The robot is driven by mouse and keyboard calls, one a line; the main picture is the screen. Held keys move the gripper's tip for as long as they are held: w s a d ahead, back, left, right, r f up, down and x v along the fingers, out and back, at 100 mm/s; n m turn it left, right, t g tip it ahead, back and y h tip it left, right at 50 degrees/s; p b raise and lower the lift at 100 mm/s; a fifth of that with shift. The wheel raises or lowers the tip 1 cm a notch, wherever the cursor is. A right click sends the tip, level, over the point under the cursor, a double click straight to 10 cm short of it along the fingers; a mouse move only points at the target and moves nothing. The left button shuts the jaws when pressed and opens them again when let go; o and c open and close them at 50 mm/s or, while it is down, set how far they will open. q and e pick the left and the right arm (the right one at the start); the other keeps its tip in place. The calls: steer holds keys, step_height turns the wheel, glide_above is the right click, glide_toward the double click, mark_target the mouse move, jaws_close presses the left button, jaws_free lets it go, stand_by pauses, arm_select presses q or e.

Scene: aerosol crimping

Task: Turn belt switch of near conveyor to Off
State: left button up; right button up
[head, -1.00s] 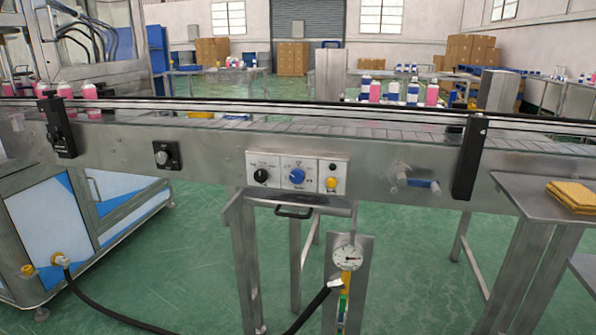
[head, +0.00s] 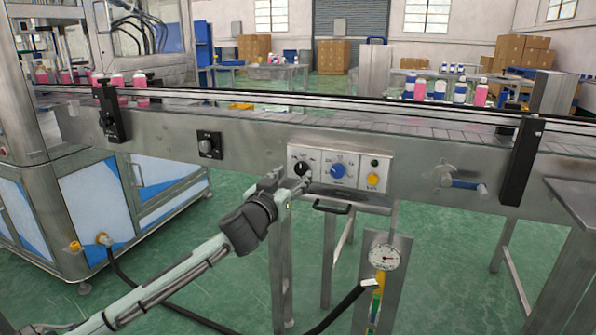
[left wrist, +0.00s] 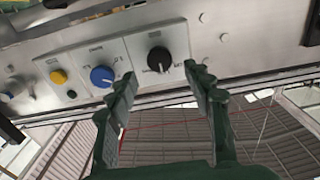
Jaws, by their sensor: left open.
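The near conveyor (head: 250,130) carries a control panel (head: 319,158) on its front side. The panel has a black knob (head: 301,169) at left, a blue knob (head: 338,171) in the middle and a yellow button (head: 373,179) at right. Their labels are too small to read. My left gripper (head: 289,183) is open, just in front of and below the black knob. In the left wrist view the black knob (left wrist: 159,59) shows between and beyond the fingertips (left wrist: 162,80), apparently untouched; the blue knob (left wrist: 102,76) is beside one finger. My right gripper is not in view.
A separate dark knob box (head: 209,145) sits left of the panel. A handle (head: 332,207) juts out below the panel. A gauge (head: 384,257) with a hose stands lower right, and a blue-handled valve (head: 465,184) is farther right.

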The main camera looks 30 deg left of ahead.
mark_target(300, 169)
arm_select(q)
steer(key=x, duration=0.3)
steer(key=shift+w+a, duration=0.1)
steer(key=shift+w, duration=0.5)
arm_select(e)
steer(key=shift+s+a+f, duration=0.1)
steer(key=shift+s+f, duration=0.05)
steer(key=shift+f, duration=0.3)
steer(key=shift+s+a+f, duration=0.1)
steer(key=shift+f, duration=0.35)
arm_select(q)
steer(key=c, duration=1.2)
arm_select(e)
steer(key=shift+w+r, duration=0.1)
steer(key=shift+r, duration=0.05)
